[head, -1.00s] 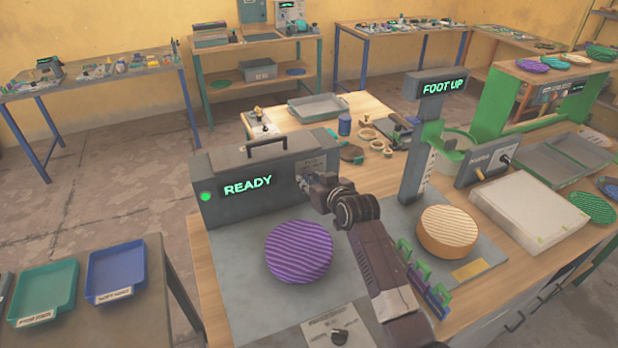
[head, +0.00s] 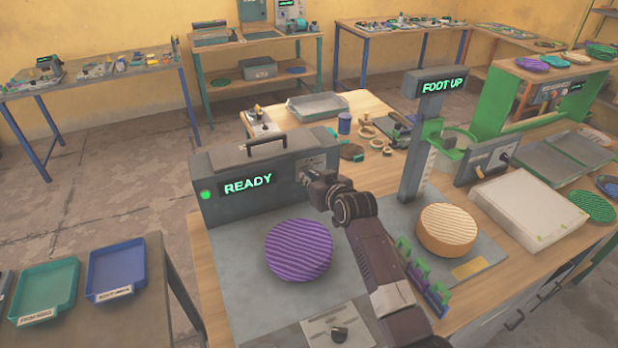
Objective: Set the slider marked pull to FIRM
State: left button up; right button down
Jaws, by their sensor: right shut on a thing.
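The grey press box (head: 225,205) with a green READY display stands on the near bench. A pale control panel (head: 318,160) is on the right part of its front, with print too small to read. My right gripper (head: 309,178) is at this panel, shut on a small part there that I take to be the slider. My fingers and wrist hide the slider and its lower scale, so I cannot read its setting. My left gripper is out of view.
A purple ridged disc (head: 299,250) lies before the box, with a knob panel (head: 338,333) nearer. To the right are a FOOT UP post (head: 417,150), a tan disc (head: 447,230) and green and purple clips (head: 424,275). Trays (head: 116,270) lie at left.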

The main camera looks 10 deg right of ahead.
jog(key=d, duration=0.3)
jog(key=w+d, duration=0.1)
jog(key=shift+d+r+b, duration=0.1)
jog(key=shift+d+b, duration=0.3)
jog(key=c, duration=2.3)
grip_release()
jog(key=o, duration=0.3)
jog(key=shift+d, duration=0.15)
send_near(320, 169)
jog(key=v, duration=0.6)
